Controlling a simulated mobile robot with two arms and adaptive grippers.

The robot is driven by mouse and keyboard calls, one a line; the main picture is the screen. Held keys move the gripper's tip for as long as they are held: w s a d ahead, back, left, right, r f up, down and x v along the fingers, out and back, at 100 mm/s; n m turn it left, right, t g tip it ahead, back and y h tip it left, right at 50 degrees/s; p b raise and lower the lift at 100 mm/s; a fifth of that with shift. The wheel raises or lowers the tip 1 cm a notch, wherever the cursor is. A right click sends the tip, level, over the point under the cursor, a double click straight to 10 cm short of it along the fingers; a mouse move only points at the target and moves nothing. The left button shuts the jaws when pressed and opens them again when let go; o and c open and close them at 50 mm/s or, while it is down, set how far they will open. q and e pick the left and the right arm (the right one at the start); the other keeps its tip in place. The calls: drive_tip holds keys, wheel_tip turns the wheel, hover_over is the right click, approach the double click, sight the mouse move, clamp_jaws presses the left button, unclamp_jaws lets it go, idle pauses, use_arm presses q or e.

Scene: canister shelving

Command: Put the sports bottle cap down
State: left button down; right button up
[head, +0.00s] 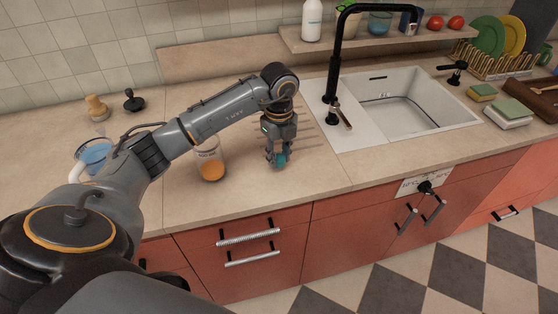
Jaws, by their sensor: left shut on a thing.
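My left gripper (279,154) points down just above the countertop, left of the sink. It is shut on a small teal cap (281,160), of which only a part shows between and below the fingers. I cannot tell whether the cap touches the counter. My right gripper is not in view.
A blue container (95,154) is partly hidden behind my arm. The sink (400,100) with its black tap (335,60) lies to the right. The counter front is clear.

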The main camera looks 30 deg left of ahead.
sight(279, 156)
use_arm(q)
drive_tip(key=f+p, duration=0.1)
drive_tip(key=f, duration=0.2)
drive_tip(key=shift+w+a+f+p, duration=0.1)
drive_tip(key=shift+w+p, duration=0.1)
drive_tip(key=shift+p, duration=0.2)
drive_tip(key=shift+f, duration=0.2)
drive_tip(key=shift+f, duration=0.1)
drive_tip(key=shift+f, duration=0.15)
drive_tip(key=c, duration=1)
unclamp_jaws()
drive_tip(key=shift+c, duration=0.2)
